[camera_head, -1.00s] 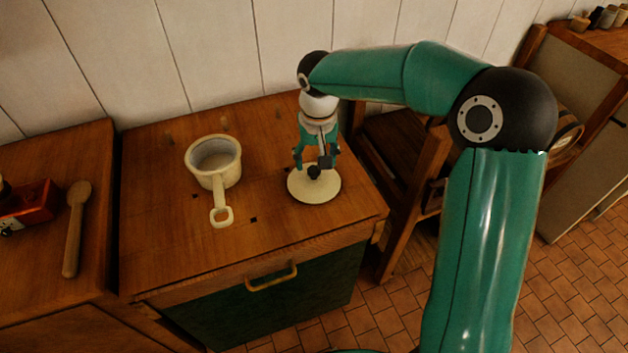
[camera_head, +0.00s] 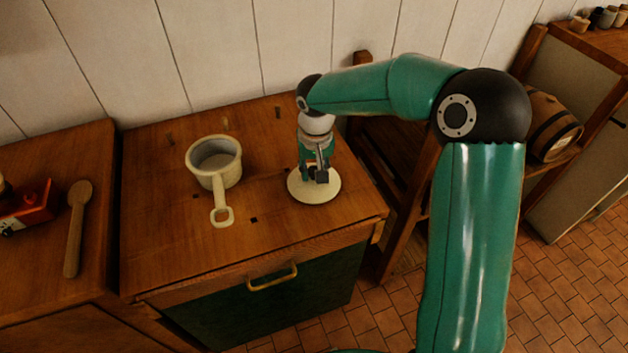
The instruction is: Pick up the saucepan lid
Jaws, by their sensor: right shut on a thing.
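The saucepan lid (camera_head: 302,192) is a round cream disc on the wooden cabinet top, right of the saucepan. My right gripper (camera_head: 317,178) points down over the lid's middle and is shut on its knob, which the fingers mostly hide. The lid looks flat and still at the height of the cabinet top; I cannot tell whether there is a gap under it. The cream saucepan (camera_head: 213,165) stands upright and open, its handle pointing toward the front. My left gripper is not in view.
The cabinet top (camera_head: 285,228) is clear in front of the lid. A wooden spoon (camera_head: 75,230) and a red object (camera_head: 28,205) lie on the left counter. A wooden chair (camera_head: 400,190) and a small barrel (camera_head: 552,128) are at the right. A plank wall stands behind.

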